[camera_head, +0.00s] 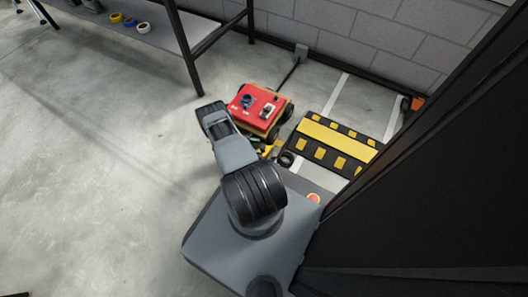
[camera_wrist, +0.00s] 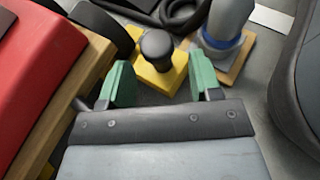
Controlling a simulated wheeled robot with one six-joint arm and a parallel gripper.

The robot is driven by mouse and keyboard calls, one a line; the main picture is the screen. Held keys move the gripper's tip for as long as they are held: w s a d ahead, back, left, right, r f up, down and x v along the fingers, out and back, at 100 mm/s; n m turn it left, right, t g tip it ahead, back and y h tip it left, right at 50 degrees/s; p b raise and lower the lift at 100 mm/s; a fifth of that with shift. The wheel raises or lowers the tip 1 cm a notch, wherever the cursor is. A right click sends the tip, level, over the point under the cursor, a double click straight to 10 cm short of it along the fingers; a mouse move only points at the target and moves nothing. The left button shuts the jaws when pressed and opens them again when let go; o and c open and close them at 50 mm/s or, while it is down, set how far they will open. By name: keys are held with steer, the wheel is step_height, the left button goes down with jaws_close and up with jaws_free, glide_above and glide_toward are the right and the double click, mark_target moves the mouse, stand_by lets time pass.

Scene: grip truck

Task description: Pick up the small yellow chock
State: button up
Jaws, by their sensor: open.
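In the wrist view a small yellow chock (camera_wrist: 172,80) with a black round knob on top stands on the floor. My gripper (camera_wrist: 160,75) has two green fingers spread apart, one on each side of the chock in the picture. The fingers are open and hold nothing; I cannot tell whether either touches the chock.
A red-topped truck (camera_head: 250,108) with black wheels stands close by; its red body (camera_wrist: 35,65) fills the wrist view's left. A tan block with a grey post and blue ring (camera_wrist: 222,43) stands right of the chock. A black-and-yellow striped ramp (camera_head: 330,145) lies to the right. Open floor is left.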

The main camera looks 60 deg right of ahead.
mark_target(262, 148)
steer(key=shift+b+x, duration=0.35)
steer(key=shift+x, duration=1.5)
jaws_close()
